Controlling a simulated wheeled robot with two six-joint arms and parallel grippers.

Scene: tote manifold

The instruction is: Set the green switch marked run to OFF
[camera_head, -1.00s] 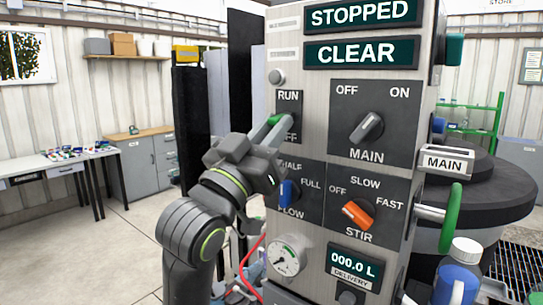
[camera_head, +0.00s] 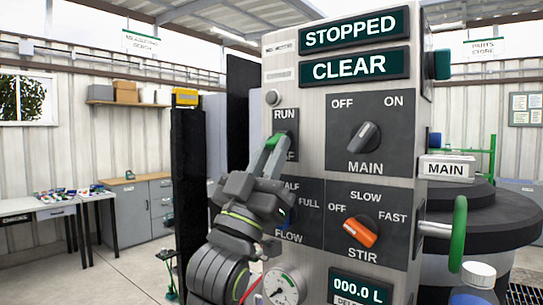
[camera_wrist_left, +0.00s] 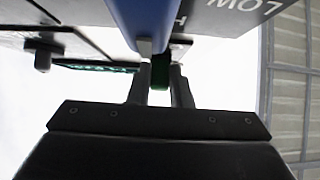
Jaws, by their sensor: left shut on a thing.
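The green switch (camera_head: 271,142) sits on a dark plate at the upper left of the control panel, below the RUN label (camera_head: 284,114). The OFF label below it is partly covered by my gripper. My left gripper (camera_head: 271,152) points up at the switch from below, its fingers shut on the green handle. In the left wrist view the green handle (camera_wrist_left: 160,72) shows between the two fingertips. The switch's exact setting is hard to tell behind the fingers. My right gripper is not in view.
The blue FLOW knob (camera_wrist_left: 146,18) is close to my left fingers in the wrist view. The black MAIN knob (camera_head: 363,137) and orange STIR knob (camera_head: 361,231) are to the right. Displays read STOPPED (camera_head: 354,32) and CLEAR (camera_head: 354,67). A green-rimmed handwheel (camera_head: 459,229) stands out at right.

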